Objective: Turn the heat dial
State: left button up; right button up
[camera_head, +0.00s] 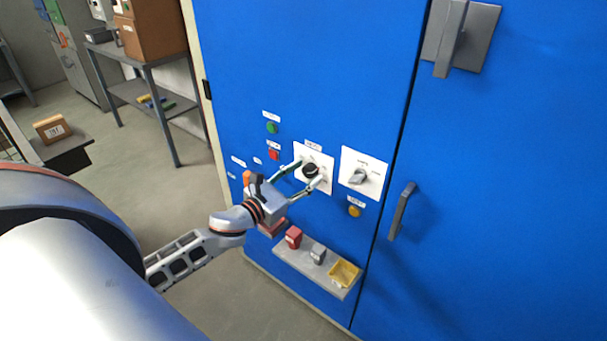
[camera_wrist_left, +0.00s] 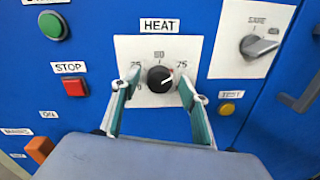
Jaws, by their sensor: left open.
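The heat dial (camera_wrist_left: 160,79) is a round black knob with a white pointer mark on a white plate (camera_wrist_left: 133,47) labelled HEAT, on the blue cabinet front. In the left wrist view its mark points to the right and slightly up. The dial also shows in the head view (camera_head: 310,170). My left gripper (camera_head: 310,172) is open, with one finger on each side of the dial. In the left wrist view the fingers (camera_wrist_left: 158,90) stand apart from the knob, with gaps on both sides. My right gripper is not in view.
A grey rotary switch (camera_head: 357,176) labelled SAFE is right of the dial. A green button (camera_head: 271,127) and red STOP button (camera_head: 274,154) are left. An amber TEST lamp or button (camera_head: 354,211) is lower right. A ledge (camera_head: 303,267) below holds small items. A door handle (camera_head: 402,211) sticks out.

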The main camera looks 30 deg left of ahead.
pick_arm(q)
jog(key=c, duration=1.1)
jog(key=shift+n, duration=0.3)
